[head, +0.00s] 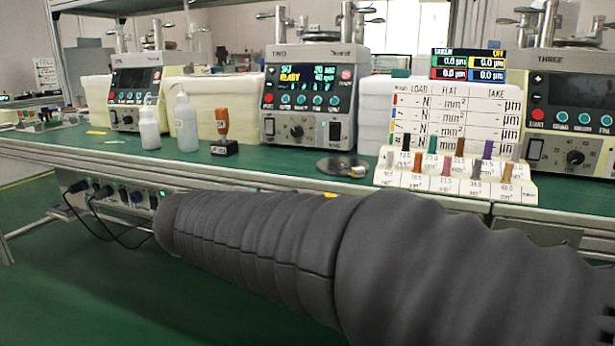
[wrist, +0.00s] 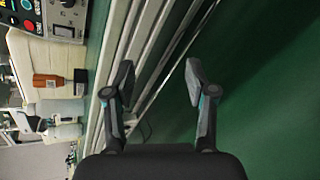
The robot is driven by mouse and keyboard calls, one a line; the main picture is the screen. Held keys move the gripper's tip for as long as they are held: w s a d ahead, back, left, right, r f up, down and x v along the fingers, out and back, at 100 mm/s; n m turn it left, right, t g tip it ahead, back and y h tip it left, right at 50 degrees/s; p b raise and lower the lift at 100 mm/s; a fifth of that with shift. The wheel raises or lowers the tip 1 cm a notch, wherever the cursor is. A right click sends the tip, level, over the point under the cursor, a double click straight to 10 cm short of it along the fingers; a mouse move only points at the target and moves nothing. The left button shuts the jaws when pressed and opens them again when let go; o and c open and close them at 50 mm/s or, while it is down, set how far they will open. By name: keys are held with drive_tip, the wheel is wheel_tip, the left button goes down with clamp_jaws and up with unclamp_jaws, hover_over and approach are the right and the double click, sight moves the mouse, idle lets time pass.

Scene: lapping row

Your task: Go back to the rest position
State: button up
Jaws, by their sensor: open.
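My gripper (wrist: 158,85) shows in the wrist view with its two fingers spread apart and nothing between them. It is in front of the bench's metal edge (wrist: 142,50), with green floor to the right of it. In the head view my grey sleeved arm stretches across the lower half, and the gripper itself cannot be made out there.
A green-topped bench (head: 290,168) runs across the head view. It bears lapping machines (head: 308,95), white bottles (head: 186,122), an orange-brown bottle (head: 222,124) in a black stand, a metal disc (head: 335,167) and a sample board (head: 455,125). Cables hang below its front edge.

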drive_tip(key=s+d+f+m+g+y+p, duration=0.1)
drive_tip(key=s+d+f+m+g+p, duration=0.1)
drive_tip(key=s+d+f+m+g, duration=0.35)
drive_tip(key=s+d+f+m+g+y+p, duration=0.2)
drive_tip(key=s+d+f+m+p, duration=0.15)
drive_tip(key=s+d+m, duration=0.45)
drive_tip(key=s+d+r+m+y+p, duration=0.1)
drive_tip(key=s+d+r+m+p, duration=0.3)
drive_tip(key=s+d, duration=0.6)
drive_tip(key=shift+s+r+m+t+p, duration=0.15)
drive_tip(key=shift+s+m+t+p, duration=0.15)
drive_tip(key=shift+m+p, duration=0.6)
drive_tip(key=shift+m+b, duration=0.25)
drive_tip(key=shift+b, duration=0.05)
